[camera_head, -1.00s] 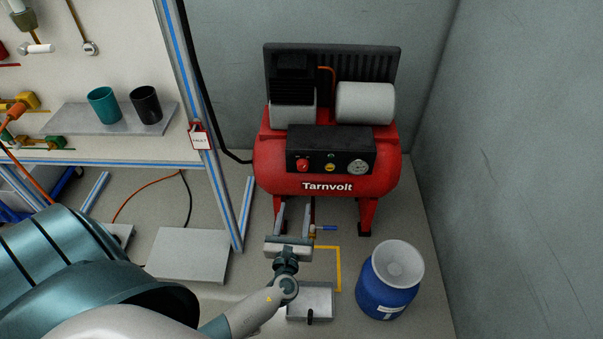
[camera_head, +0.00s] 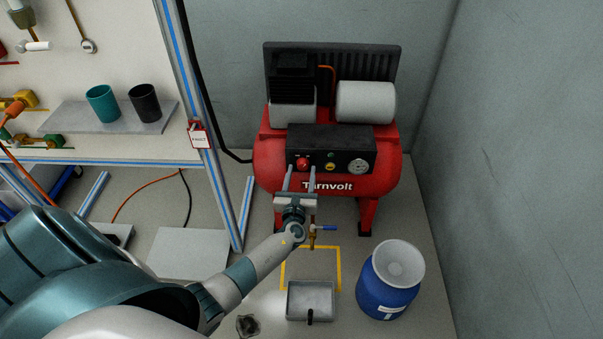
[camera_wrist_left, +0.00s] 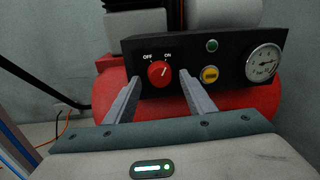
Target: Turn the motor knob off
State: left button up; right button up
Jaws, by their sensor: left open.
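The red motor knob (camera_head: 303,164) is on the left of the black control panel (camera_head: 345,142) of the red Tarnvolt compressor (camera_head: 268,160). In the left wrist view the knob (camera_wrist_left: 159,73) has a white pointer line aimed up and right, toward the ON label; OFF is at upper left. My left gripper (camera_head: 300,171) is open and empty. Its two fingers point at the panel, one on each side of the knob's line, with the knob between them in the wrist view. I cannot tell how far the tips are from the panel. My right gripper is not in view.
A pressure gauge (camera_wrist_left: 265,62), a yellow button (camera_wrist_left: 209,75) and a green button (camera_wrist_left: 212,46) sit right of the knob. Below stand a blue-handled valve (camera_head: 326,228), a grey tray (camera_head: 311,299) and a blue drum (camera_head: 388,285). A workbench frame (camera_head: 213,165) stands left.

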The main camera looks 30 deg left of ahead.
pick_arm(q)
jog(key=shift+w+a, duration=0.2)
jog(key=shift+w, duration=0.15)
jog(key=c, duration=1.1)
jog(key=shift+o, duration=0.2)
